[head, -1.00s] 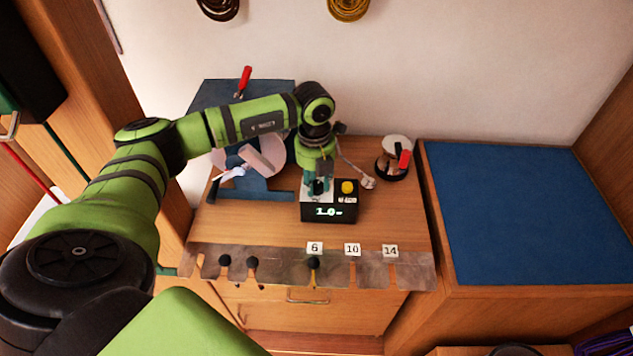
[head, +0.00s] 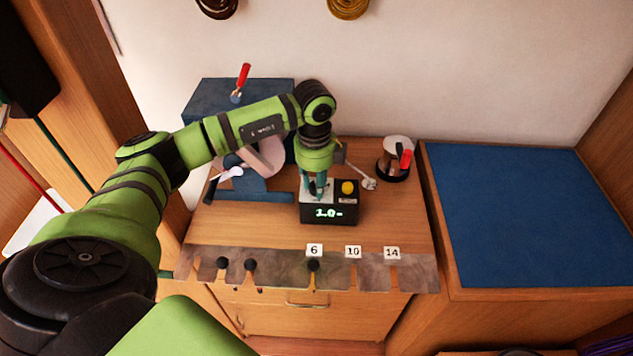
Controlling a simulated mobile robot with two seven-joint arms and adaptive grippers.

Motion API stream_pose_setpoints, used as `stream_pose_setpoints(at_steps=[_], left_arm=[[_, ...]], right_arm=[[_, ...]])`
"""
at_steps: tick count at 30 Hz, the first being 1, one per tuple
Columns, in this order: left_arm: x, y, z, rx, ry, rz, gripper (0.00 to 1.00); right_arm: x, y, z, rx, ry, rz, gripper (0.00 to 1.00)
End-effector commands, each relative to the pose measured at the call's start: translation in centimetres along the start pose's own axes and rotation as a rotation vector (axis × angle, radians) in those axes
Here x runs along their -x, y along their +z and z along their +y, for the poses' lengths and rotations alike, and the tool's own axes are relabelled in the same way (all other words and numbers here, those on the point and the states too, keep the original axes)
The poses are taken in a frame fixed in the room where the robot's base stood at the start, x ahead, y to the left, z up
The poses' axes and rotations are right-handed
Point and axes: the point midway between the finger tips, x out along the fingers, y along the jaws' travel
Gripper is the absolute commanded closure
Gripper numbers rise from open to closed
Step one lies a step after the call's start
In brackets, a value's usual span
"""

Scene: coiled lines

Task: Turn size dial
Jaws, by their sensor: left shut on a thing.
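A small black box (head: 345,214) with a light top stands on the wooden cabinet top. Its front display glows and seems to read 1.0. A yellow button (head: 348,187) sits on the right of its top. My left gripper (head: 317,192) points down onto the left part of the box top, shut on the size dial there. The fingers hide the dial almost wholly. My right gripper is not in view.
A metal slotted rail (head: 333,272) with labels 6, 10 and 14 and several dark knobs runs along the cabinet's front edge. A blue stand (head: 264,188) is left of the box, a round holder (head: 393,172) right. A blue mat (head: 520,215) lies clear at right.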

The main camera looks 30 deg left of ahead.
Motion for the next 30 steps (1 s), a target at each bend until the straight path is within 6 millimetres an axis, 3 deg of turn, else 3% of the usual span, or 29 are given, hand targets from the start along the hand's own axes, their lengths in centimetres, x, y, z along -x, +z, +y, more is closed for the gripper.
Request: stream_pose_setpoints(at_steps=[15, 30], left_arm=[[0.21, 0.25, -0.08, 0.331, -0.006, -0.014, 1.00], [0.24, 0.30, -0.05, 0.386, -0.006, -0.017, 1.00]], right_arm=[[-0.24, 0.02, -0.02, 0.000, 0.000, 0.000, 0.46], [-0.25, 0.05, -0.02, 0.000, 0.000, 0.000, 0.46]])
